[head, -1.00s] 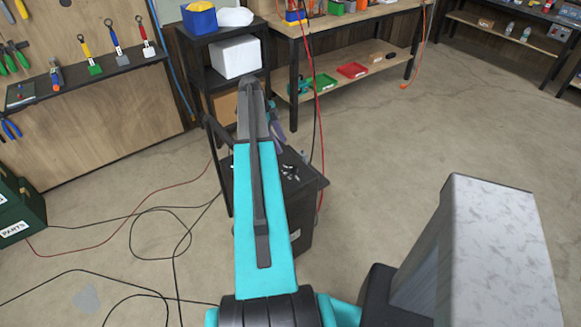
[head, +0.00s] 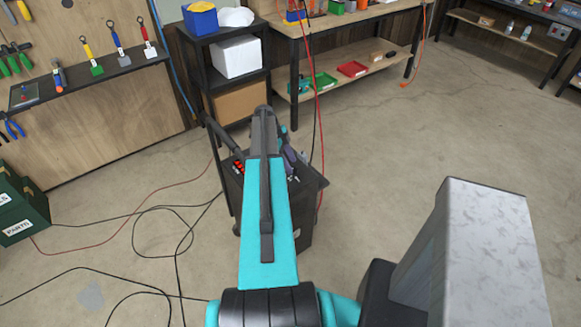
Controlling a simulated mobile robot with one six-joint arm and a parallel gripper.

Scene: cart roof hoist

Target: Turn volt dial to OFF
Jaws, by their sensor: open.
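A dark cart or cabinet (head: 308,205) stands on the floor in the middle of the head view, with a dark top. A row of small red parts (head: 239,166) shows at the left of its top. I cannot make out the volt dial; it may be hidden behind my arm or too small to tell. My arm reaches forward over the cart. My gripper (head: 291,157) shows only in part, just right of the arm's far end and above the cart top. It is open, and I see nothing held in it. Its fingertips are hard to make out.
A black shelf (head: 222,82) with a blue bin (head: 200,18) and a white box (head: 236,57) stands behind the cart. A wooden workbench (head: 350,70) is at the back. Cables (head: 150,240) lie on the floor at left. The floor (head: 430,130) at right is clear.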

